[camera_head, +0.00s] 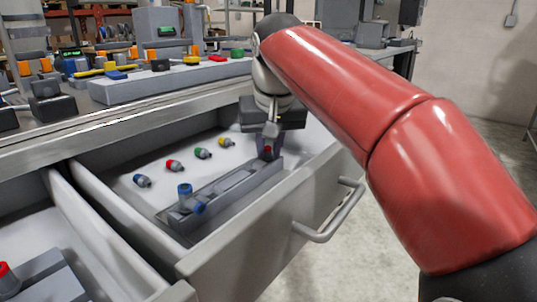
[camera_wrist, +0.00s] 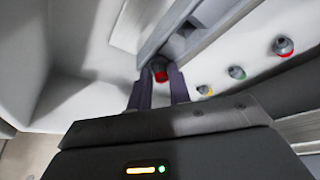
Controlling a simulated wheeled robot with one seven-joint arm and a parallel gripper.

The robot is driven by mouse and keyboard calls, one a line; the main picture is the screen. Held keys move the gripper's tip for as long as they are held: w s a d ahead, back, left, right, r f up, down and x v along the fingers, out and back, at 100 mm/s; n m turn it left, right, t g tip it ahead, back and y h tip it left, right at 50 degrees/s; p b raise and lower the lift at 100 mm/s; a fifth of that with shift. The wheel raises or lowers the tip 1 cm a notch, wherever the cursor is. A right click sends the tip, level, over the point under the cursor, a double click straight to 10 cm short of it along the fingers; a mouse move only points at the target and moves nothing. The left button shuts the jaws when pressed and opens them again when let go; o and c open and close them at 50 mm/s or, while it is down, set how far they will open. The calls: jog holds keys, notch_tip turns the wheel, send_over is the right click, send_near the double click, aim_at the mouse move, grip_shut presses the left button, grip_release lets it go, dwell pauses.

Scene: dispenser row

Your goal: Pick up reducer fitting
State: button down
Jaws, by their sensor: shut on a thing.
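My gripper (camera_head: 268,152) reaches down into the open drawer, at the right end of the grey slotted holder. In the wrist view my gripper (camera_wrist: 158,92) has its two fingers on either side of a dark fitting with a red ring (camera_wrist: 160,73), which I take as the reducer fitting. It is shut on this fitting, and the fingers hide part of it. The fitting is at the end of the holder (camera_head: 235,183); I cannot tell whether it is clear of it. Two blue fittings (camera_head: 185,190) sit at the holder's left end, one upright and one tilted.
Small fittings with blue (camera_head: 142,180), red (camera_head: 174,165), green (camera_head: 203,153) and yellow (camera_head: 227,142) rings lie in a row on the drawer floor. The drawer front (camera_head: 262,240) with its handle (camera_head: 330,222) stands close by. A cluttered workbench is behind.

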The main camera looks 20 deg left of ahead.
jog(key=shift+r, duration=0.1)
notch_tip(320, 180, up, 18)
jog(key=p, duration=1.1)
jog(key=b, duration=0.2)
send_over(270, 148)
jog(key=shift+m+y, duration=0.3)
jog(key=shift+y, duration=0.1)
notch_tip(270, 148, down, 9)
jog(key=shift+f, duration=0.15)
notch_tip(270, 148, down, 6)
jog(key=b, duration=0.6)
jog(key=shift+b, duration=0.35)
jog(key=shift+f, duration=0.1)
jog(key=shift+f+b, duration=0.8)
jog(key=shift+f, duration=0.5)
jog(key=c, duration=1.2)
grip_release()
